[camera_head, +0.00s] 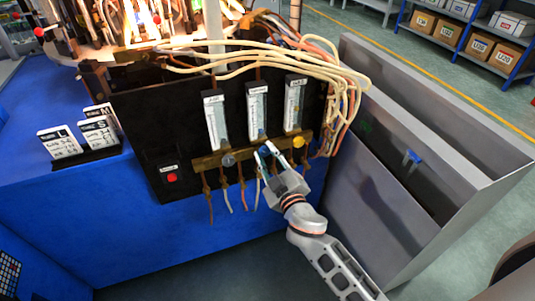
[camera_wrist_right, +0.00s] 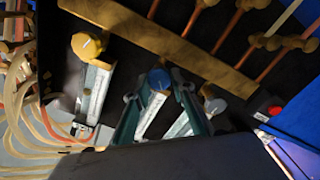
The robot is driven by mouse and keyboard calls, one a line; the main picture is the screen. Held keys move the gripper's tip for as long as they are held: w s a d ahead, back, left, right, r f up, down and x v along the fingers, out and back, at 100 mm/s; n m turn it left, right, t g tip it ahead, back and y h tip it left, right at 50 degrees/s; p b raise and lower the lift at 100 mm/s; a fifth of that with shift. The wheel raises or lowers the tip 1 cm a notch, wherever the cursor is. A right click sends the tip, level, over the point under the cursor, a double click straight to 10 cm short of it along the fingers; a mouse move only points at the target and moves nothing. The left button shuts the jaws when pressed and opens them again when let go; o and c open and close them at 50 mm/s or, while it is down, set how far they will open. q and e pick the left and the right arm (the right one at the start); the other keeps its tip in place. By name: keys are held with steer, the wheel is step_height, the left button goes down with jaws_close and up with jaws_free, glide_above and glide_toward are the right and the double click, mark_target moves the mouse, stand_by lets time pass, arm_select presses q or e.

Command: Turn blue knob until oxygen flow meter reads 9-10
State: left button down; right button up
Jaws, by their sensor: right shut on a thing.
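The black panel (camera_head: 145,130) carries three upright flow meters in the head view: left (camera_head: 215,120), middle (camera_head: 257,110) and right (camera_head: 294,102). Their readings are too small to make out. My right gripper (camera_head: 267,150) reaches up to the brass bar below the middle meter and hides most of the knob there. In the right wrist view the blue knob (camera_wrist_right: 159,79) sits between the fingers of my right gripper (camera_wrist_right: 158,92), which are shut on it. My left gripper is in neither view.
A grey knob (camera_head: 229,160) and a yellow knob (camera_head: 298,142) flank the gripper on the brass bar. Thin hoses hang below, and pale hoses (camera_head: 335,75) loop over the panel's right side. A red button (camera_head: 171,178) is at lower left. A grey bin (camera_head: 385,200) stands right.

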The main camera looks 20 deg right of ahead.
steer(key=n, duration=0.2)
steer(key=shift+n, duration=0.4)
steer(key=n+p, duration=0.1)
steer(key=n, duration=0.1)
steer(key=shift+a+n, duration=0.1)
steer(key=shift+n, duration=0.3)
steer(key=n, duration=0.2)
steer(key=shift+n, duration=0.3)
steer(key=n, duration=0.2)
steer(key=shift+f+n+p, duration=0.1)
steer(key=shift+n+p, duration=0.2)
steer(key=shift+p, duration=0.05)
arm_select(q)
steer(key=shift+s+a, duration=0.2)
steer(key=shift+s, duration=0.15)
arm_select(e)
steer(key=shift+n, duration=0.6)
steer(key=shift+f, duration=0.1)
steer(key=o, duration=1.1)
